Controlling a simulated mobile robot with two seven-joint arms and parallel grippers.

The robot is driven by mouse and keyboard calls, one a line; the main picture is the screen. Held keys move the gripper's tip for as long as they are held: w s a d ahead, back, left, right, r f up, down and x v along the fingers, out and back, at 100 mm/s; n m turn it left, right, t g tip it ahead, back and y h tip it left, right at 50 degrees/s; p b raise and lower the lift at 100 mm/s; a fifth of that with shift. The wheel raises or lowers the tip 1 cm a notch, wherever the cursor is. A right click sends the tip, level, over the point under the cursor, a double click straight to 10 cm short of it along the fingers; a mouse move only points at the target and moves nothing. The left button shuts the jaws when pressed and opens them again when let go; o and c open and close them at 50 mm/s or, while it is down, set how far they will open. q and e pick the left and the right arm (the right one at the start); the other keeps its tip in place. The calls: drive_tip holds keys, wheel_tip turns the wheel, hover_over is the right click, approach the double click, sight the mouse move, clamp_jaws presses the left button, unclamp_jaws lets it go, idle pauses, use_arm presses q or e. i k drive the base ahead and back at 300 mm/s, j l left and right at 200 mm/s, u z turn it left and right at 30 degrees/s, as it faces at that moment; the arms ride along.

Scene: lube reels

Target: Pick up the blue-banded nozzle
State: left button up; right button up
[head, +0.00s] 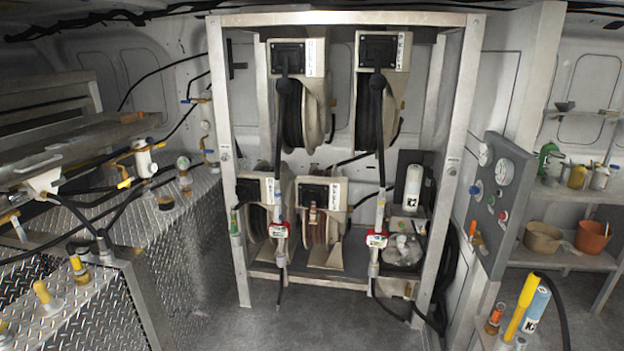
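Two hose-end nozzles hang in the reel frame, each with a red-and-white body on a black hose. The left nozzle (280,231) hangs before the lower left reel. The right nozzle (377,239) hangs to the right of the lower reels. Both hang upright with pale upper stems. Neither of my grippers is in view.
The metal reel frame (464,130) holds two upper and two lower reels. A diamond-plate bench (60,310) with yellow-handled fittings is at left. A grey control panel (497,205) and a blue cylinder (535,309) are at right. The floor (300,325) before the frame is clear.

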sight(277, 233)
drive_tip(key=i+u, duration=0.2)
drive_tip(key=i, duration=1.4)
drive_tip(key=i+j+z, duration=0.4)
drive_tip(key=i+j, duration=0.45)
